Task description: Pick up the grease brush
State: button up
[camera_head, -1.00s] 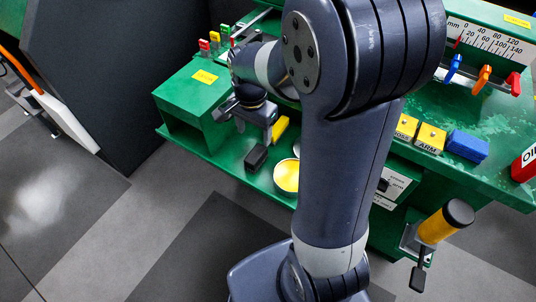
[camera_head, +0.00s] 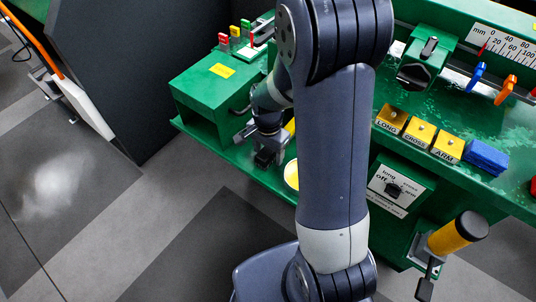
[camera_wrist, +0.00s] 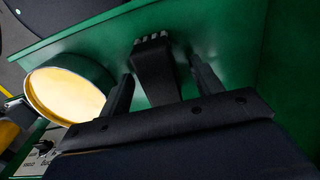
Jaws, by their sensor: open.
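The grease brush (camera_wrist: 153,62) is dark with a pale bristle row at its far end. In the wrist view it lies against the green surface, between the two fingers of my gripper (camera_wrist: 161,72). The fingers are apart, one on each side of the brush, with gaps visible. Whether either finger touches it cannot be told. In the head view my gripper (camera_head: 257,137) is low at the green shelf, and a dark block under it appears to be the brush (camera_head: 265,158). My arm hides part of this area.
A round tin with a yellow top (camera_head: 291,175) stands just right of the gripper; it also shows in the wrist view (camera_wrist: 70,90). A green box (camera_head: 215,85) stands behind left. Yellow labelled blocks (camera_head: 420,134) and a blue block (camera_head: 487,157) lie right of my arm.

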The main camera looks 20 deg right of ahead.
aim_at(268, 150)
jog(key=shift+c, duration=0.5)
jog(key=c, duration=1)
notch_tip(268, 150, up, 10)
jog(key=shift+r+p, duration=0.1)
jog(key=shift+p, duration=0.5)
jog(key=o, duration=0.5)
jog(key=shift+c, duration=0.2)
jog(key=c, duration=0.3)
